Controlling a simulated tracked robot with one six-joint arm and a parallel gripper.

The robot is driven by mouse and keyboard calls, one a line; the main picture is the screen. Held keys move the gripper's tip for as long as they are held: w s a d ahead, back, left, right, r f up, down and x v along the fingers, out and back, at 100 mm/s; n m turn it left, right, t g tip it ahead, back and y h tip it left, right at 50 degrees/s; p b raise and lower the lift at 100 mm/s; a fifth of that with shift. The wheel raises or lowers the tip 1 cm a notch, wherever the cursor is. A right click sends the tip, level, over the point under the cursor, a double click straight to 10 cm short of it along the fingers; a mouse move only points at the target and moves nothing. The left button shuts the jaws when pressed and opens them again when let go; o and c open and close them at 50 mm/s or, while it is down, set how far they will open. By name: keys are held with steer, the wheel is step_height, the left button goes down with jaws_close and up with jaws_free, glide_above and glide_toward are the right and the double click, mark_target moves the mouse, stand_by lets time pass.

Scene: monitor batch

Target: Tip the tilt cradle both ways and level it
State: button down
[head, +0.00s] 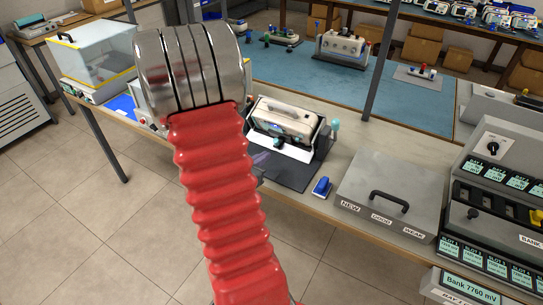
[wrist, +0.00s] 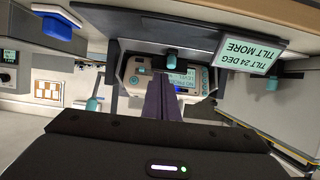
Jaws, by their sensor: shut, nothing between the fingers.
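The tilt cradle (head: 318,143) stands on a dark base plate on the bench, with a pale monitor (head: 286,117) in it. A teal knob (head: 336,125) sticks out at its right side. In the wrist view the monitor (wrist: 198,78) appears upside down, with teal knobs on either side (wrist: 92,104) (wrist: 271,84). A display (wrist: 253,53) reads "TILT 24 DEG, TILT MORE". My gripper (wrist: 163,84) is shut and empty, its dark fingers pointing at the monitor and covering part of its front. Contact cannot be told. My arm hides part of the cradle's left in the head view.
A blue object (head: 321,187) lies right of the cradle, beside a grey case (head: 387,194) with a black handle. Battery units (head: 490,205) stand farther right. A clear-lidded box (head: 93,56) is at the left. A dark post (head: 385,60) rises behind the bench.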

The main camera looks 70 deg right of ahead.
glide_above(283, 155)
steer(key=a, duration=0.4)
steer(key=f, duration=0.2)
steer(key=w+f, duration=0.1)
steer(key=f, duration=0.1)
steer(key=shift+f, duration=0.1)
steer(key=shift+s+d+f, duration=0.1)
steer(key=shift+d+f, duration=0.25)
steer(key=shift+f, duration=0.4)
steer(key=shift+d+f, duration=0.35)
steer(key=shift+f, duration=0.35)
steer(key=shift+s+d+f, duration=0.1)
steer(key=shift+d+f, duration=0.1)
steer(key=shift+f, duration=0.25)
steer(key=shift+s+d+f, duration=0.1)
steer(key=shift+d+f, duration=0.1)
steer(key=shift+f, duration=0.2)
steer(key=shift+a+r, duration=0.1)
steer(key=shift+a, duration=0.3)
steer(key=shift+w+d+r+v, duration=0.1)
steer(key=shift+r+v, duration=0.05)
steer(key=shift+v, duration=1.1)
steer(key=shift+w+d+r+v, duration=0.1)
steer(key=shift+r+v, duration=0.05)
steer(key=shift+v, duration=1.15)
steer(key=shift+w+r+v, duration=0.1)
steer(key=shift+r+v, duration=0.05)
steer(key=shift+v, duration=1.1)
